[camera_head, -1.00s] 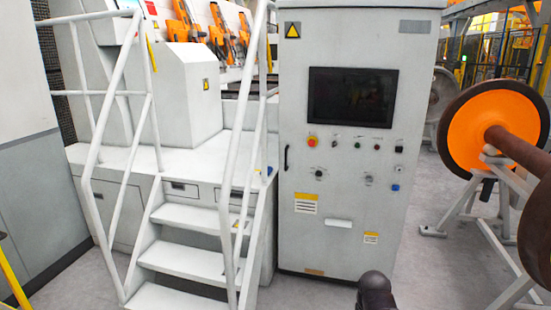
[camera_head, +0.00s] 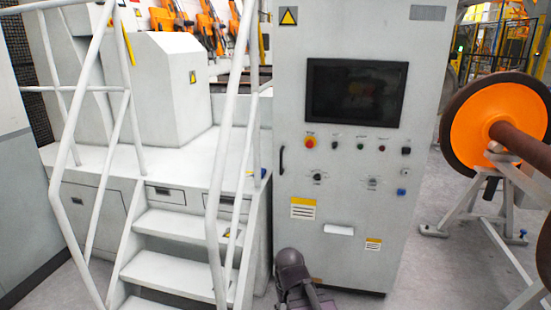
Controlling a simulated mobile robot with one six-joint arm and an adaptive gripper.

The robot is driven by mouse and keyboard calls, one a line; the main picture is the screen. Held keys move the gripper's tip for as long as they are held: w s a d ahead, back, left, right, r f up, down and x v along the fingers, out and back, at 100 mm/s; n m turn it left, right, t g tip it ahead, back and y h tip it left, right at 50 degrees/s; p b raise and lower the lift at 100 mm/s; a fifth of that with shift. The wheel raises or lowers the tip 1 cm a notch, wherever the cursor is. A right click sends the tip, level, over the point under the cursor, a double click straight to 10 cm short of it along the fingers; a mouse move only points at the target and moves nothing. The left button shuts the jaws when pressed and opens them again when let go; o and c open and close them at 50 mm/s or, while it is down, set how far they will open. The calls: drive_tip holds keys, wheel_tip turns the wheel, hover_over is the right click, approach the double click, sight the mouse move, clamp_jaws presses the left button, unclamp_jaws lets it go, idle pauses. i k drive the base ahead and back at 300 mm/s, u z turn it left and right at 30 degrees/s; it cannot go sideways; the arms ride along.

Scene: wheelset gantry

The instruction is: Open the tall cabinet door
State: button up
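The tall cabinet (camera_head: 345,215) stands upright in the middle of the head view, light grey, with a dark screen (camera_head: 356,93) and rows of buttons on its front. Its door looks shut. A slim black handle (camera_head: 282,160) is upright on the left edge of the front. A dark part of my arm (camera_head: 290,265) shows at the bottom, in front of the cabinet's lower left and below the handle. My gripper's fingers cannot be made out.
White stairs (camera_head: 180,225) with white handrails (camera_head: 228,130) stand close on the cabinet's left. An orange and brown wheelset (camera_head: 480,125) rests on a grey stand (camera_head: 462,205) at the right. Some grey floor shows between the stand and the cabinet.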

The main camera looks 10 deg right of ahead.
sight(371, 73)
drive_tip(key=z, duration=0.2)
drive_tip(key=i, duration=1.2)
drive_tip(key=z, duration=0.6)
